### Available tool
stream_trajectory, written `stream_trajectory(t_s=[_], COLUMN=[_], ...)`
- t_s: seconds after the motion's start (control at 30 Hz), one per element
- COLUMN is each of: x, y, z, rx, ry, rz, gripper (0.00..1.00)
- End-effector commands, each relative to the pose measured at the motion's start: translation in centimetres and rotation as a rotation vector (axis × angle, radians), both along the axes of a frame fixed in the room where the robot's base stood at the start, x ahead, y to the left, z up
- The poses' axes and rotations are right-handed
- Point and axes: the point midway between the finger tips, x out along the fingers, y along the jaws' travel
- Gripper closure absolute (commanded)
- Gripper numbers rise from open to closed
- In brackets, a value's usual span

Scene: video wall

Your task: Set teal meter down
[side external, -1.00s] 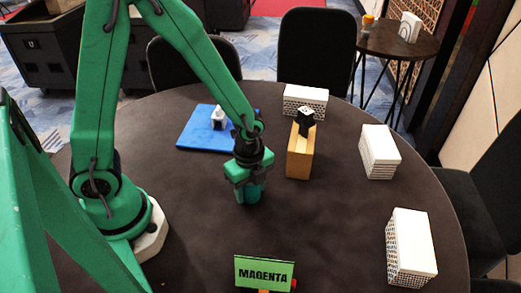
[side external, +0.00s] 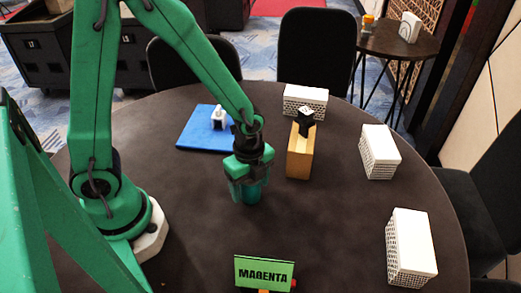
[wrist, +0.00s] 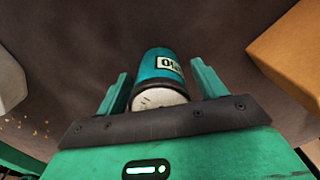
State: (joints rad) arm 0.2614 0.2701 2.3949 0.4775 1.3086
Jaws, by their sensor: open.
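The teal meter (wrist: 160,68) is a teal cylinder with a white label and a pale dial face toward the wrist camera. It stands on the dark round table (side external: 330,230). In the side view the meter (side external: 252,194) is partly hidden by my gripper (side external: 249,188). In the wrist view my gripper (wrist: 160,82) is open, with one finger on each side of the meter. A gap shows between the meter and the right finger; the left finger is close to it, and touching cannot be told.
A wooden block (side external: 299,160) with a dark piece on top stands right of my gripper. A blue mat (side external: 190,137) with a white object (side external: 218,118) lies behind left. White baskets (side external: 379,160) line the right side. A MAGENTA sign (side external: 264,272) stands in front.

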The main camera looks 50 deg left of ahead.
Motion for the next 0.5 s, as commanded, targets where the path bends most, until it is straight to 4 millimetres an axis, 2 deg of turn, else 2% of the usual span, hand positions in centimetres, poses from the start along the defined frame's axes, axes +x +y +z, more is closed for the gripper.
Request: stream_trajectory(t_s=[0.5], x=[0.1], y=[0.0], z=[6.1], rx=[-0.001], ry=[-0.005], rz=[0.000], gripper=[0.30])
